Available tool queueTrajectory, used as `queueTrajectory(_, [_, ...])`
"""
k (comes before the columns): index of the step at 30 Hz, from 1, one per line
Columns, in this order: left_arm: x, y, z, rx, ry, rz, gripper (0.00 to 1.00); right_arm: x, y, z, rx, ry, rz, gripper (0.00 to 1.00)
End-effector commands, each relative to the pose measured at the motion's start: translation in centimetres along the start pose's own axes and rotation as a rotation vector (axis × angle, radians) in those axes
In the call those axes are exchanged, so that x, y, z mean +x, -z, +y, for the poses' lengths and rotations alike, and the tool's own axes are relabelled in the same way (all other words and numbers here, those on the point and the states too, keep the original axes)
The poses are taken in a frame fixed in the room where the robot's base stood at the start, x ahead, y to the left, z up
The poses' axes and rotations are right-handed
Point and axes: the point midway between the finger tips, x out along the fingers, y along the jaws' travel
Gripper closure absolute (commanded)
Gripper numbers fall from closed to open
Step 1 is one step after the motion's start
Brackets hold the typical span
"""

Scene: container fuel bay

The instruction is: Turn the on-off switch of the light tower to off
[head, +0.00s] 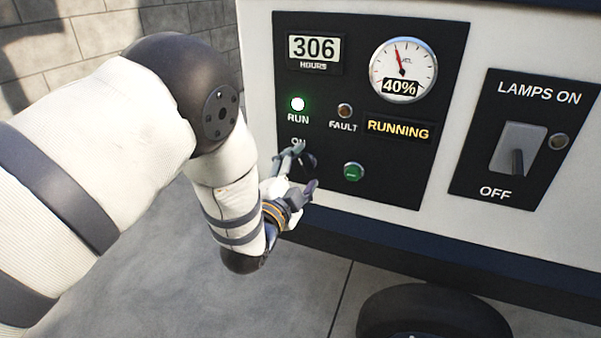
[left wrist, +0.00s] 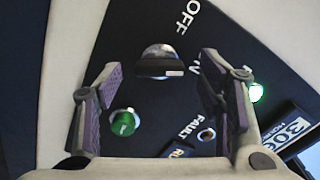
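The light tower's on-off switch is a round rotary knob (left wrist: 160,63) with a silver rim and a dark bar handle. In the left wrist view its white mark is at the right end of the bar, toward the partly hidden ON label; the OFF label (left wrist: 187,16) is above. In the head view the knob (head: 308,160) is mostly hidden by my left gripper. My left gripper (head: 304,168) is open at the panel; in the left wrist view its fingers (left wrist: 160,80) are spread, with the knob between and beyond them. My right gripper is not in view.
The dark control panel (head: 385,180) has a green button (head: 354,172) close to the knob, a lit RUN lamp (head: 297,104), a dark FAULT lamp (head: 344,111) and a RUNNING display (head: 398,129). A separate lamps switch (head: 518,155) at right points to OFF. A wheel (head: 430,310) is below.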

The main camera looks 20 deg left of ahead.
Motion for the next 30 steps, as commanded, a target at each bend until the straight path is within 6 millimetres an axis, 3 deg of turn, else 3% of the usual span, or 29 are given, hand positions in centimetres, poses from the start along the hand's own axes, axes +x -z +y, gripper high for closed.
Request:
queueTrajectory(1, [0.0, 0.0, 0.0, 0.000, 0.000, 0.000, 0.47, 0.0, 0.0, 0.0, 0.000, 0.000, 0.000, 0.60])
queueTrajectory(6, [0.0, 0.0, 0.0, 0.000, 0.000, -0.001, 0.86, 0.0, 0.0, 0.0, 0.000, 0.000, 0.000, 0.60])
queueTrajectory(17, [-0.1, 0.0, -0.1, -0.043, 0.000, -0.001, 0.86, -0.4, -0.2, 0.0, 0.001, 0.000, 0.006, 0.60])
queueTrajectory(30, [-0.1, 0.0, -0.3, -0.383, 0.001, -0.003, 0.86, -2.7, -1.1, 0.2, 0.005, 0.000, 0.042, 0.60])
